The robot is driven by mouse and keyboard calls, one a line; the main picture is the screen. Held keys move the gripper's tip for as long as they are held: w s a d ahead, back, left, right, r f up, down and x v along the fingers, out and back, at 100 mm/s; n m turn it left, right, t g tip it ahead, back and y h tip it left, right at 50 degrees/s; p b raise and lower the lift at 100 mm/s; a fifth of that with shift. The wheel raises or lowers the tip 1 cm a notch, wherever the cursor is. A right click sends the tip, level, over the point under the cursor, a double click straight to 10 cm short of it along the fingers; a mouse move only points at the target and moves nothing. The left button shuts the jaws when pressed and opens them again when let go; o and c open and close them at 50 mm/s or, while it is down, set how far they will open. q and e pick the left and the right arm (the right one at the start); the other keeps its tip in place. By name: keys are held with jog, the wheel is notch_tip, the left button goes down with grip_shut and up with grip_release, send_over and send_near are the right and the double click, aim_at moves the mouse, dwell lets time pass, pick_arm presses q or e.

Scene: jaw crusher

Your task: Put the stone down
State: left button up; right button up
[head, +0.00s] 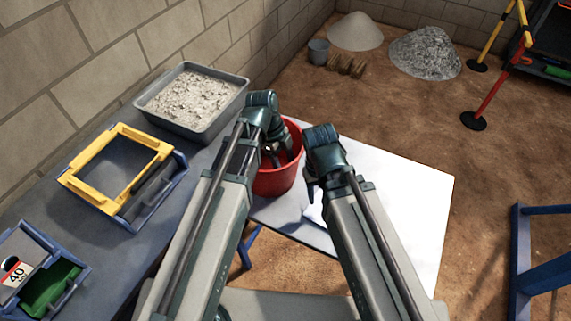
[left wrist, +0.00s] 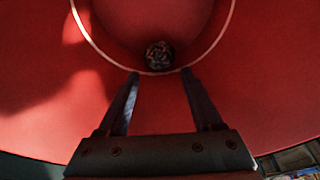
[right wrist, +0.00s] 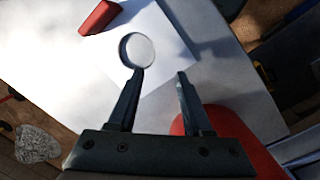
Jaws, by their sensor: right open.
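A small dark grey stone (left wrist: 159,55) lies inside the red bucket (head: 273,181), low down, in the left wrist view. My left gripper (left wrist: 160,74) reaches into the bucket with its fingers apart. The stone shows beyond and between its fingertips, with nothing gripped. In the head view my left gripper (head: 274,150) is partly inside the bucket, and the stone cannot be made out. My right gripper (right wrist: 160,75) is open over the white table, beside the bucket. A round pale disc (right wrist: 137,50) with a dark rim shows by its left fingertip; whether they touch is unclear.
The white table (head: 405,200) has free room on the right. A grey tray of gravel (head: 195,97), a yellow-framed blue box (head: 115,168) and a blue box with green inside (head: 45,280) stand on the left bench. A red block (right wrist: 100,17) shows in the right wrist view.

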pick_arm(q)
jog(key=shift+r, duration=0.1)
jog(key=shift+r+p, duration=0.75)
jog(key=shift+p, duration=0.1)
pick_arm(e)
jog(key=shift+r, duration=0.85)
pick_arm(q)
jog(key=p+v, duration=1.1)
jog(key=v, duration=0.1)
jog(key=s+n+y, duration=0.2)
jog(key=s+n, duration=0.3)
jog(key=n, duration=0.4)
jog(key=s+d+f+n+t+y, duration=0.1)
jog(key=s+n+y, duration=0.1)
jog(key=s+n, duration=0.3)
jog(key=n, duration=0.4)
jog(key=shift+d+n, duration=0.2)
jog(key=shift+n, duration=0.1)
pick_arm(e)
notch_tip(320, 180, up, 11)
pick_arm(q)
jog(key=shift+s+f, duration=0.1)
pick_arm(e)
jog(key=shift+s, duration=0.1)
